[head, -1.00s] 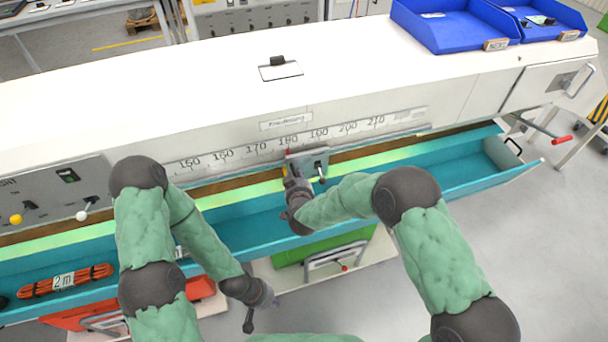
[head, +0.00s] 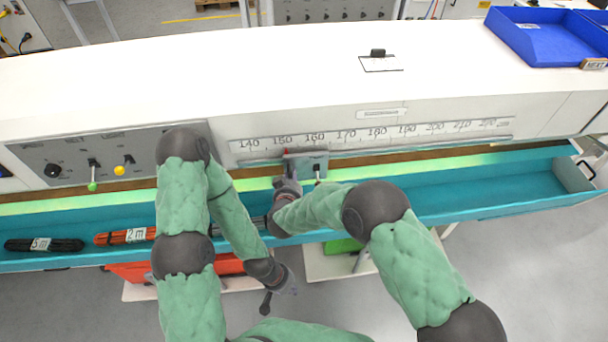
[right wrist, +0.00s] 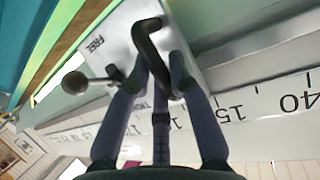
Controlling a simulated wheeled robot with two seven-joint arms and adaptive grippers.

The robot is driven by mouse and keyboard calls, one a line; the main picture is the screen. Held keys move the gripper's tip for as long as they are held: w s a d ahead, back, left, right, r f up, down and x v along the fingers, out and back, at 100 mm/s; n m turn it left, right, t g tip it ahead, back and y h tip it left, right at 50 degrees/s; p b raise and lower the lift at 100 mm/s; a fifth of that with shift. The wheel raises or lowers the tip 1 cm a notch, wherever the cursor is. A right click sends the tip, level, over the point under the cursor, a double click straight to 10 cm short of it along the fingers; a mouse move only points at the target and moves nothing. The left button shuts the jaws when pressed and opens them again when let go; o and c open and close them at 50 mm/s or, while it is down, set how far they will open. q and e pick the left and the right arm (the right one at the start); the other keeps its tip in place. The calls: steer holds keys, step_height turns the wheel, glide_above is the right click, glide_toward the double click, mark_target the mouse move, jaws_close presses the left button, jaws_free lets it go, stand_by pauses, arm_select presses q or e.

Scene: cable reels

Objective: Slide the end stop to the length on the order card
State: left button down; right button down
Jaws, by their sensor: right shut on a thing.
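The end stop (head: 311,163) is a grey block on the rail below the length scale (head: 372,136). Its red pointer (head: 287,152) stands near the 150 mark. My right gripper (head: 287,187) is at its left front side, shut on its dark bent handle (right wrist: 150,42), which shows between the fingers in the right wrist view. A ball-knobbed lever (right wrist: 76,83) sits beside the word FREE on the end stop plate. A card on a clipboard (head: 380,64) lies on the white top; its writing is unreadable. My left gripper (head: 282,285) hangs low before the trough, its fingers unclear.
A teal trough (head: 480,195) runs along the front, with a black 5 m coil (head: 45,245) and an orange 2 m coil (head: 125,236) at left. A control panel (head: 110,160) has knobs and levers. Blue trays (head: 560,40) stand at back right.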

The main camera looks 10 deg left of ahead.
steer(key=shift+s+a, duration=0.2)
steer(key=shift+a, duration=0.3)
steer(key=c, duration=1.1)
jaws_free()
step_height(320, 180, up, 10)
steer(key=shift+f, duration=0.1)
